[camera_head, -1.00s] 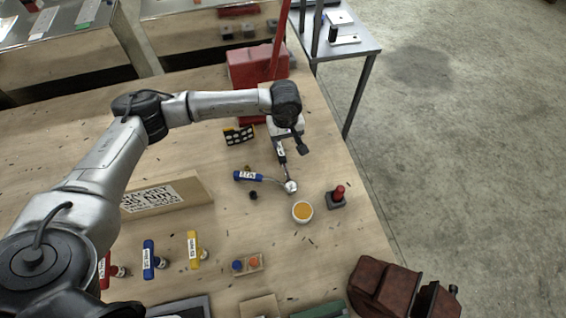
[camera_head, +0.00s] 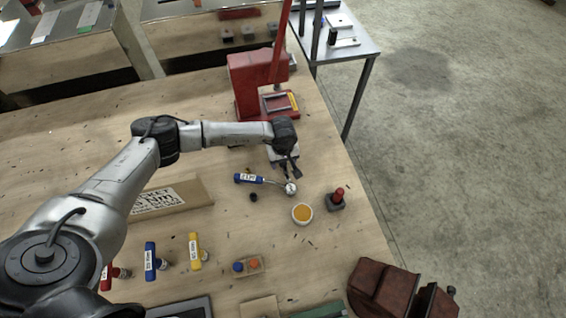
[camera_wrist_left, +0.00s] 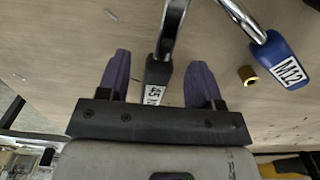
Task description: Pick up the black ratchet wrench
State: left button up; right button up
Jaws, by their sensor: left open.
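The black ratchet wrench (camera_wrist_left: 157,74), with a "45 N" label on its handle and a metal shaft running up, shows in the left wrist view. My left gripper (camera_wrist_left: 157,88) is open, with one finger on each side of the black handle and gaps on both sides. In the head view my left gripper (camera_head: 289,171) is low over the table and hides most of this wrench. A blue-handled wrench labelled M12 (camera_head: 249,179) lies just left of it and also shows in the left wrist view (camera_wrist_left: 279,62). My right gripper is not in view.
A red press (camera_head: 246,82) stands behind the arm. A bowl of orange content (camera_head: 302,213) and a red-knobbed stand (camera_head: 337,199) are close in front.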

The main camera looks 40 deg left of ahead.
pick_arm(q)
jog(key=shift+f, duration=0.7)
jog(key=shift+r, duration=0.1)
grip_shut()
